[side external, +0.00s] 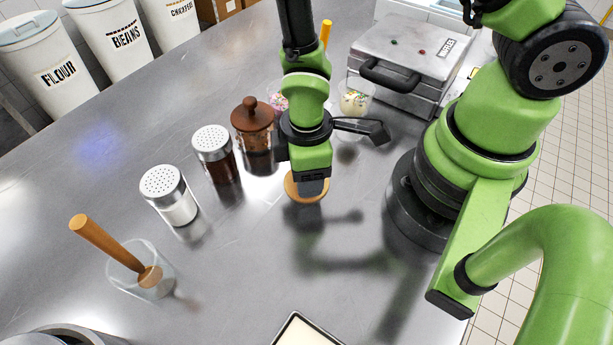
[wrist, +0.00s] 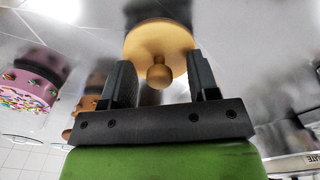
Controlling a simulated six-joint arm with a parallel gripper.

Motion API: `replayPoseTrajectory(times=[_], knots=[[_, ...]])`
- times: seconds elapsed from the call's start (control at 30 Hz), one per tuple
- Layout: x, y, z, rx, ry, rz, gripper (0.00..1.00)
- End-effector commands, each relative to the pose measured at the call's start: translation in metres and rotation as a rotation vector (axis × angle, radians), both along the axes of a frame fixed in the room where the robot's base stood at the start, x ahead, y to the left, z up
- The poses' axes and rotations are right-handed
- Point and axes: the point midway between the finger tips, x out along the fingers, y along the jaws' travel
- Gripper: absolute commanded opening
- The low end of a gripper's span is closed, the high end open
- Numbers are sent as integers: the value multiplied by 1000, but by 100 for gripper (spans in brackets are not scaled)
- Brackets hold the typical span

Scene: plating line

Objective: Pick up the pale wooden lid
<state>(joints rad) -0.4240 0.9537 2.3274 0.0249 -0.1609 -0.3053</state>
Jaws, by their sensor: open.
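The pale wooden lid (side external: 292,188) lies on the steel counter in the side external view, under my gripper (side external: 311,184), which hides part of it. In the wrist view the lid (wrist: 150,38) is a round tan disc with a small round knob facing my gripper (wrist: 160,66). The jaws are open, with one finger on each side of the knob. The knob shows between the fingers with space on both sides. I cannot tell exactly how high the fingertips are above the lid.
A jar with a dark brown knobbed lid (side external: 252,115), a brown-filled shaker (side external: 213,152) and a white-filled shaker (side external: 170,195) stand to the left. A waffle maker (side external: 410,65) and a sprinkle cup (side external: 355,102) stand behind.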

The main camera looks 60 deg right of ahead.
Motion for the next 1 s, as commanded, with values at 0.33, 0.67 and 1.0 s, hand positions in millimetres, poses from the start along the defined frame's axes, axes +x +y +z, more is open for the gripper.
replayPoseTrajectory(times=[0.33, 0.67, 1.0], knots=[[0, 0, -2, 0, 0, 0, 36], [0, 0, -2, 0, 0, 0, 1], [1, 0, 5, 1, -1, -1, 1]])
